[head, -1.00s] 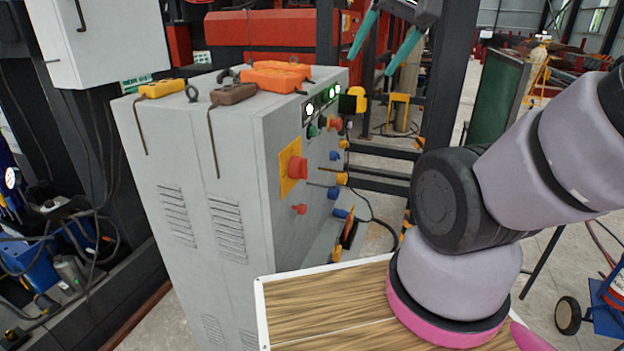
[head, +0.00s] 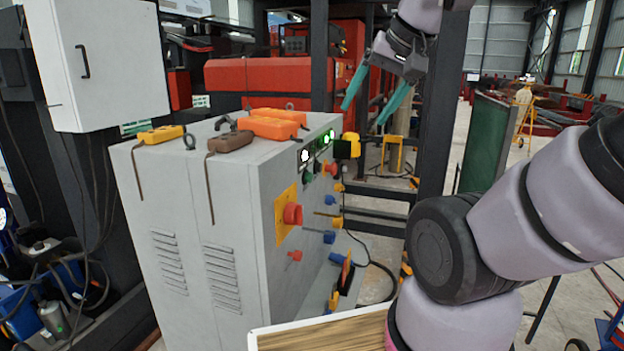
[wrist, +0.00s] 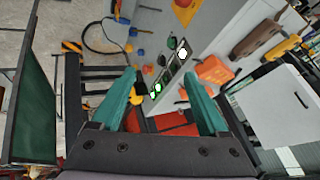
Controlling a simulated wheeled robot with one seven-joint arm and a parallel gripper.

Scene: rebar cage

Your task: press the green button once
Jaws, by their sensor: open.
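The grey control cabinet (head: 212,200) has its button panel on the right-hand face. A small dark green button (head: 308,178) shows there below a white lit lamp (head: 305,155), with green lit lamps (head: 326,139) beside it. In the wrist view the green lamps (wrist: 156,89) lie between the finger lines, and a dark green button (wrist: 172,42) sits past them. My gripper (head: 366,108) has two teal fingers, spread open and empty. It hangs above and right of the panel, apart from it, pointing down. It also shows in the wrist view (wrist: 160,79).
A red mushroom button (head: 292,214) on a yellow plate and several blue and yellow knobs stick out lower on the face. Orange and brown boxes (head: 270,126) lie on top. A yellow-and-black item (head: 347,147) stands by the panel. A dark post (head: 437,120) rises at right.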

